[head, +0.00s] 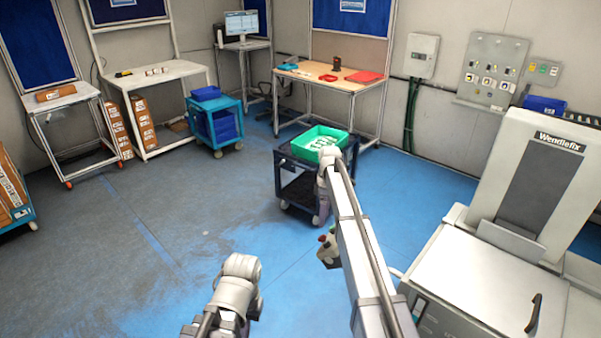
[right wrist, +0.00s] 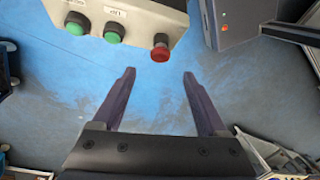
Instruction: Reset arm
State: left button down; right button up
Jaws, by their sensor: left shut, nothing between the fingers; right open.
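My right arm reaches forward in the head view, toward the dark cart (head: 282,170), with its wrist near the green crate (head: 312,133). My right gripper (right wrist: 160,88) is open in the right wrist view, its two dark fingers apart over blue floor with nothing between them. In the head view I cannot make out its fingertips. My left arm shows at the bottom of the head view as a white joint low in front of me. The fingers of my left gripper do not show.
A control box (right wrist: 135,22) with green and red buttons lies just beyond my right fingers. A white Wendiefix machine (head: 495,285) stands at the right. A table (head: 318,80) and a blue cart (head: 215,125) stand further back.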

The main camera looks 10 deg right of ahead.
jog(key=s+a+f+m+b, duration=0.3)
jog(key=s+a+f, duration=0.1)
jog(key=s, duration=0.8)
jog(key=s+a+f+m+t+h+b, duration=0.1)
jog(key=s+a+f+m+b, duration=0.2)
jog(key=s+a, duration=0.4)
jog(key=s+a+f+m+h+b, duration=0.1)
jog(key=s+a+f+m+b, duration=0.2)
jog(key=s, duration=1.5)
jog(key=shift+s+a+f+b, duration=0.35)
jog(key=shift+a+f+b, duration=0.45)
jog(key=shift+a+b, duration=0.45)
